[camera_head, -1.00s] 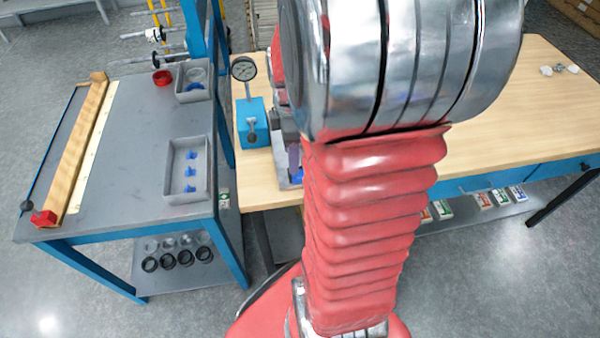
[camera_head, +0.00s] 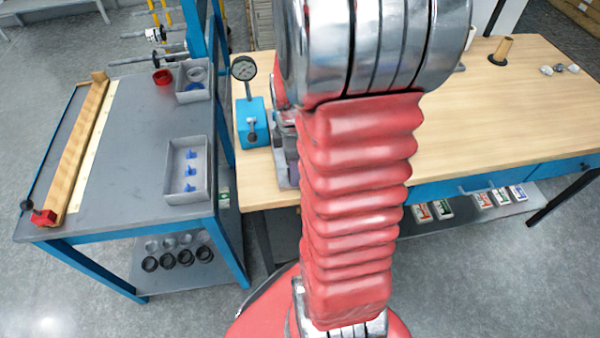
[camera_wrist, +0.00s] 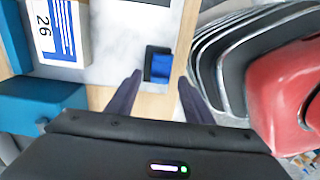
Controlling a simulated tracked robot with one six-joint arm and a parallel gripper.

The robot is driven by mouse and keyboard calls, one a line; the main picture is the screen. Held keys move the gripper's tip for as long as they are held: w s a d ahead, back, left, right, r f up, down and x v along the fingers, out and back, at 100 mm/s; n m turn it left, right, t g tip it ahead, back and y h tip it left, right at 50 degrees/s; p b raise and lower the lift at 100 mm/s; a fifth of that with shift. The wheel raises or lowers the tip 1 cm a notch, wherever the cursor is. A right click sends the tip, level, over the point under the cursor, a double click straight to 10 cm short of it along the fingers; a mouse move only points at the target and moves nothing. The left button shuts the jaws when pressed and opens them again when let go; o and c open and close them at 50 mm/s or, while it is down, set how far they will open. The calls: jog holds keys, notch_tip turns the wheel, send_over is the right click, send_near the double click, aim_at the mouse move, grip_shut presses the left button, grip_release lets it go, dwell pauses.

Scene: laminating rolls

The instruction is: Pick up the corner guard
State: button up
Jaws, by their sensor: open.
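In the wrist view, my gripper (camera_wrist: 158,86) is open, with its two dark fingers apart and nothing between them. Just past the fingertips, a small black piece with a bright blue face (camera_wrist: 159,65) lies on a pale grey surface near its wooden edge. It may be the corner guard, but I cannot tell for sure. In the head view my arm hides the gripper. Several small blue pieces (camera_head: 190,171) stand in a grey tray (camera_head: 207,180) on the left bench.
A dial gauge (camera_head: 244,69) on a blue block (camera_head: 251,122) stands at the wooden table's (camera_head: 470,130) left end. A box marked 26 (camera_wrist: 58,30) is near the fingers. A brown tube (camera_head: 502,50) stands far right. The table's middle right is clear.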

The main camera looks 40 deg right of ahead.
jog(key=shift+c, duration=0.5)
jog(key=c, duration=0.7)
